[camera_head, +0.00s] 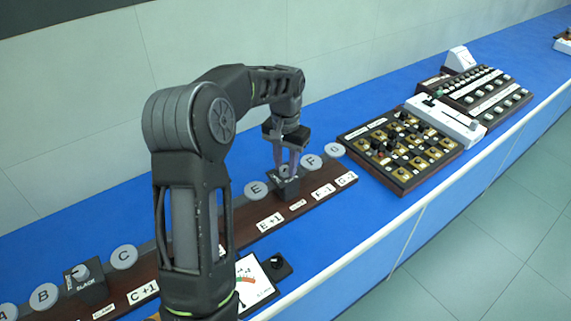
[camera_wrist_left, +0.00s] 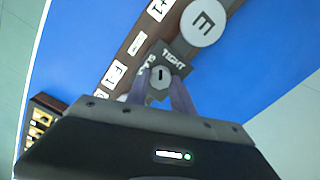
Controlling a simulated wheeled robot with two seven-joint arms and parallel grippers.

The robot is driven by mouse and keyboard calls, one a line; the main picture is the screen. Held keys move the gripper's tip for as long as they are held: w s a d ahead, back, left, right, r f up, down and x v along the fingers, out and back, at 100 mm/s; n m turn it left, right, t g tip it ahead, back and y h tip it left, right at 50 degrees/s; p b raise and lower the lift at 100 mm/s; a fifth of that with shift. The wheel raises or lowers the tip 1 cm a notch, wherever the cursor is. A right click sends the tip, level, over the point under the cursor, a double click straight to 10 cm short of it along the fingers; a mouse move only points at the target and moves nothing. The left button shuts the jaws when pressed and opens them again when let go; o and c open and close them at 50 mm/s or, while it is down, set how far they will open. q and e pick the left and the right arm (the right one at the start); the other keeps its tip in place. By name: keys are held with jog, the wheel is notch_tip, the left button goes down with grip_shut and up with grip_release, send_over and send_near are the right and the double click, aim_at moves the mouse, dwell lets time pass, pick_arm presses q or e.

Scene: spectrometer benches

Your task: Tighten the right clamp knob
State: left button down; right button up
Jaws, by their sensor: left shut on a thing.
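The right clamp is a dark block (camera_head: 288,188) on the long brown rail, between the E disc and the discs to its right. Its grey round knob (camera_wrist_left: 160,77) shows in the left wrist view with a dark pointer line, and the word TIGHT is printed on the block beside it. My left gripper (camera_head: 287,170) comes down from above with its fingers on either side of this knob, shut on it. The fingers (camera_wrist_left: 160,92) also show in the left wrist view. In the head view the fingers partly hide the knob. My right gripper is in neither view.
The left clamp knob (camera_head: 81,272), marked SLACK, sits between discs B and C. A meter (camera_head: 254,280) stands in front of the brown rail (camera_head: 240,222). A switch panel (camera_head: 402,148) and other consoles stand to the right. Blue bench is bare behind the rail.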

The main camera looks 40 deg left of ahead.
aim_at(286, 168)
pick_arm(q)
jog(key=m, duration=0.3)
jog(key=shift+m, duration=0.3)
jog(key=shift+d+m, duration=0.1)
jog(key=shift+m, duration=1.8)
jog(key=c, duration=1.1)
grip_release()
jog(key=shift+r+b, duration=0.6)
jog(key=shift+r, duration=3.3)
